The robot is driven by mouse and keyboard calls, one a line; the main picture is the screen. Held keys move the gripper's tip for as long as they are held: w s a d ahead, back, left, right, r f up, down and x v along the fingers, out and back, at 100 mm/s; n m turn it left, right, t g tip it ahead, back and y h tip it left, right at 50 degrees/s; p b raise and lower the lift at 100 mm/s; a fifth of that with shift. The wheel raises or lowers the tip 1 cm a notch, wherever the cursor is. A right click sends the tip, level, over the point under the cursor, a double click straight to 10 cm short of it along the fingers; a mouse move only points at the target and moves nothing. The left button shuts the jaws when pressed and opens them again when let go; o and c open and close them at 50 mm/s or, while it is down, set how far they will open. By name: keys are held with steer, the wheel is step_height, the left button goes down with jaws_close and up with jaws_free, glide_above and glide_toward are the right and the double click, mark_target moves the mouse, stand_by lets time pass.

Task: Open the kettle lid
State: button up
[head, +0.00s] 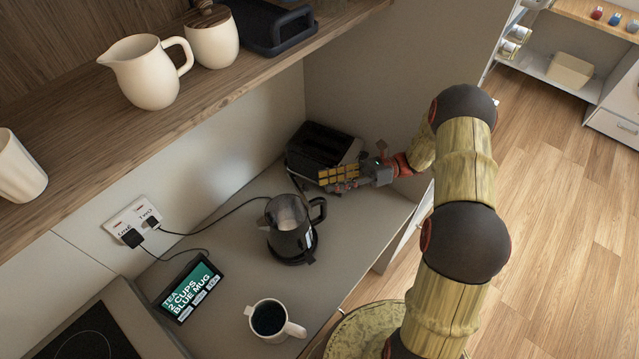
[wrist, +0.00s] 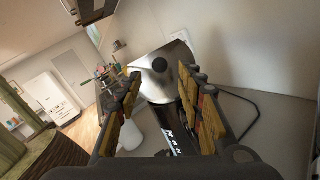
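The kettle (head: 292,240) stands upright on the counter in the head view, dark-bodied, with its handle on the right. Its pale metallic lid (head: 287,208) is on top. I cannot tell from these views whether the lid is lifted at all. My gripper (head: 328,178) is open and empty, behind and to the right of the kettle, apart from it, in front of the toaster. Its two yellow-padded fingers (wrist: 158,88) are spread wide; they partly hide the kettle body.
A black toaster (head: 318,150) stands close behind my gripper. A mug of dark liquid (head: 268,318) and a tilted display (head: 187,290) stand nearer. Cables run from the wall socket (head: 136,222). A wooden shelf (head: 90,125) with a pitcher (head: 148,75) overhangs the left side.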

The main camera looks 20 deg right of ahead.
steer(key=d, duration=0.2)
steer(key=shift+d+f, duration=0.1)
steer(key=shift+d, duration=0.2)
stand_by(0.4)
